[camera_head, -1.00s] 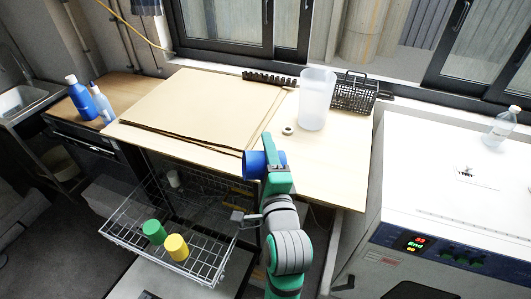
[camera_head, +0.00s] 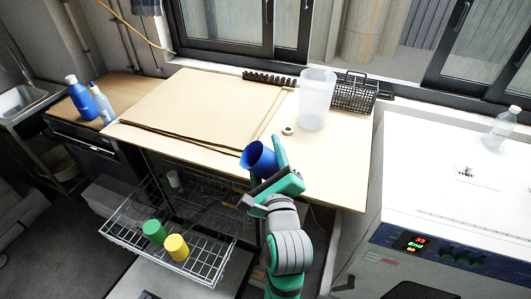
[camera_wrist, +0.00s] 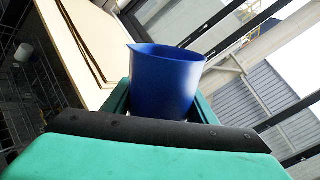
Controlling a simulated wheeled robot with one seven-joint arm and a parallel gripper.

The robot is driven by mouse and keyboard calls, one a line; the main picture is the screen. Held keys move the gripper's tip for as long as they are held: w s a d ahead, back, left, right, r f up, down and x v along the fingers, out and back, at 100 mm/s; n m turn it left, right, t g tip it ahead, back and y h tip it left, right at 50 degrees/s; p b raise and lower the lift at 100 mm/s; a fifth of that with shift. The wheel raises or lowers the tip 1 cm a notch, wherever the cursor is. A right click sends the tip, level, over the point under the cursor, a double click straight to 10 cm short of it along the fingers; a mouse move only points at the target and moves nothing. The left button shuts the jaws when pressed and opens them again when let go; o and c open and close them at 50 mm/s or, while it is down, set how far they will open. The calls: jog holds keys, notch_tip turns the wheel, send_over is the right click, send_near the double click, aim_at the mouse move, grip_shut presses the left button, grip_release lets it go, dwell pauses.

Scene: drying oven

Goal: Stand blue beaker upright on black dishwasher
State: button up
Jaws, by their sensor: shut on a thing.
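The blue beaker (camera_head: 259,158) is held in my gripper (camera_head: 266,172) near the front edge of the wooden worktop. It is tilted, with its open rim toward the upper left in the head view. In the wrist view the beaker (camera_wrist: 167,82) sits between the green fingers, its spout to the left and its lower part hidden behind my gripper. The black dishwasher (camera_head: 185,200) stands under the worktop, with its wire rack (camera_head: 150,240) pulled out. A green cup (camera_head: 154,231) and a yellow cup (camera_head: 176,247) stand in the rack.
The pale worktop (camera_head: 335,170) has free room at its right. Cardboard sheets (camera_head: 205,105), a tape roll (camera_head: 288,130), a clear container (camera_head: 317,98) and a black basket (camera_head: 354,93) occupy it. A white oven (camera_head: 450,180) stands right. Blue bottles (camera_head: 82,100) stand left.

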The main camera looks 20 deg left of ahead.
jog(key=m, duration=0.8)
